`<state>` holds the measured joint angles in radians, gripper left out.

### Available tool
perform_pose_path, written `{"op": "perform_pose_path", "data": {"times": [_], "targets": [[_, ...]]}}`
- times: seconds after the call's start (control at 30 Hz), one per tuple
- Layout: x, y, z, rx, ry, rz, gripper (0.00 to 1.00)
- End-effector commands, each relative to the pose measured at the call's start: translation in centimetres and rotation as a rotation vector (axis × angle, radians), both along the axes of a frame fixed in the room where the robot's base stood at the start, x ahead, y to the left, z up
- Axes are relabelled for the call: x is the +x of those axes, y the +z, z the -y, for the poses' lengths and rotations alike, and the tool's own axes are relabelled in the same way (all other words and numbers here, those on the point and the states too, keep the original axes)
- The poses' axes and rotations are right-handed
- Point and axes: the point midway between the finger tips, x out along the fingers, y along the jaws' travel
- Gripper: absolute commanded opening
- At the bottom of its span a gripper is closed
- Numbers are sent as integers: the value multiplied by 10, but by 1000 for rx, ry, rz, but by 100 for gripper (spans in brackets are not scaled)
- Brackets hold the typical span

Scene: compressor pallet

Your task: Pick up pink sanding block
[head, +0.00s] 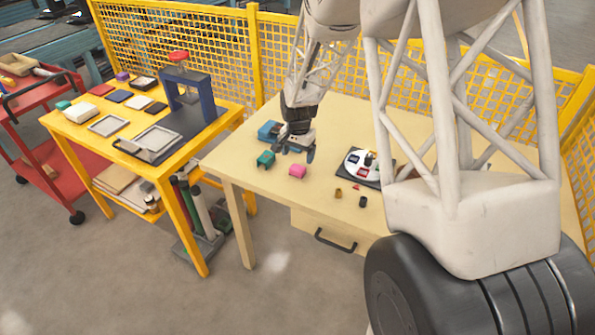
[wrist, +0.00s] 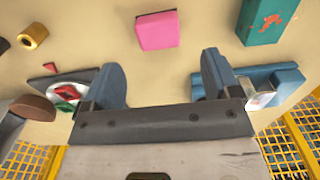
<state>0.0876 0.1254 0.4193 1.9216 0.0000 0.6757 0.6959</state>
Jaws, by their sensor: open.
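The pink sanding block (head: 298,171) lies on the light wooden table, near its front edge. In the wrist view the pink block (wrist: 157,30) lies ahead of the fingertips, roughly centred between them. My gripper (head: 295,150) is over the table, just behind the block in the head view. In the wrist view my gripper (wrist: 160,70) has its two grey-blue fingers wide apart, with nothing between them. The block is apart from both fingers.
A round white board (head: 360,162) with coloured pieces, a brass nut (head: 338,193) and a dark cylinder (head: 362,201) lie to the right. Yellow mesh fencing (head: 340,75) stands behind.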

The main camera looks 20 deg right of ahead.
Motion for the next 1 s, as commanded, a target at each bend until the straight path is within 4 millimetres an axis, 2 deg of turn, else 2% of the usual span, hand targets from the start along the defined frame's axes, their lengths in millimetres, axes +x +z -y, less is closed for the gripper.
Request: {"op": "perform_pose_path", "data": {"times": [0.13,0.57,1.0], "targets": [[0,-9,0,0,0,0,83],[-1,-13,0,0,0,0,83],[-5,-56,-3,0,0,-1,83]]}}
